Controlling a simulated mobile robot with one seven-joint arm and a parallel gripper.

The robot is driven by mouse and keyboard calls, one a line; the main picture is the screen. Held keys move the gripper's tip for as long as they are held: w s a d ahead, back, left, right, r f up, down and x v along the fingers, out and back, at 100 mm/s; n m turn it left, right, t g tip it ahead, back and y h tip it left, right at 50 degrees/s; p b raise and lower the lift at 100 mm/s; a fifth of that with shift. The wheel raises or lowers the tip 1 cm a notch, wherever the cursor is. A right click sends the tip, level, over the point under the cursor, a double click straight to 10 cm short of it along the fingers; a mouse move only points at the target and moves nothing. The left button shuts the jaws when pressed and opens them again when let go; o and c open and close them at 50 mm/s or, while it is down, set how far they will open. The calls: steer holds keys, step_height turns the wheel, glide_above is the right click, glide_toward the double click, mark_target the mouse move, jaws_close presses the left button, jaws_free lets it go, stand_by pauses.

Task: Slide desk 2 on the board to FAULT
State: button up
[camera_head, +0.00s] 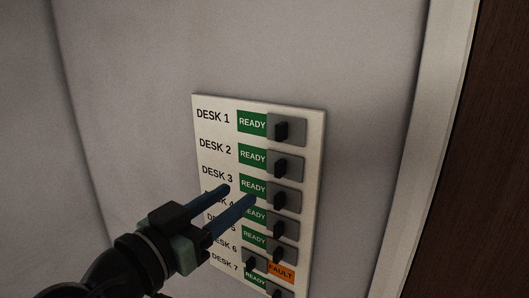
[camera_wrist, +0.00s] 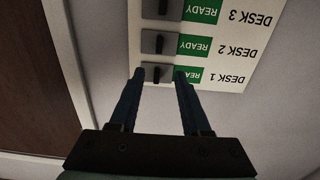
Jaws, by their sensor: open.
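The status board (camera_head: 315,130) is on the light wall. Its desk 2 row shows a green READY label (camera_head: 253,155), with the grey desk 2 slider (camera_head: 284,164) and its dark knob on the right. My gripper (camera_head: 238,195) is open and empty, in front of the board at lower left, its blue fingers crossing the desk 3 and desk 4 rows in the head view. In the upside-down wrist view, the fingertips (camera_wrist: 160,77) appear on either side of the desk 1 slider (camera_wrist: 157,72), beyond which is the desk 2 slider (camera_wrist: 160,43). I cannot tell whether they touch anything.
The desk 1 slider and the desk 3 slider (camera_head: 285,199) sit close above and below desk 2, both showing READY. The desk 6 row shows orange FAULT (camera_head: 281,272), its slider at left. A pale frame and brown panel (camera_head: 490,150) stand at right.

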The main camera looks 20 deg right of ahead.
mark_target(277, 167)
steer(key=p+x, duration=0.5)
steer(key=x, duration=0.6)
steer(key=shift+s+r, duration=0.1)
steer(key=shift+s, duration=0.05)
steer(key=shift+p+x, duration=0.4)
steer(key=shift+x, duration=0.35)
jaws_close()
stand_by(0.3)
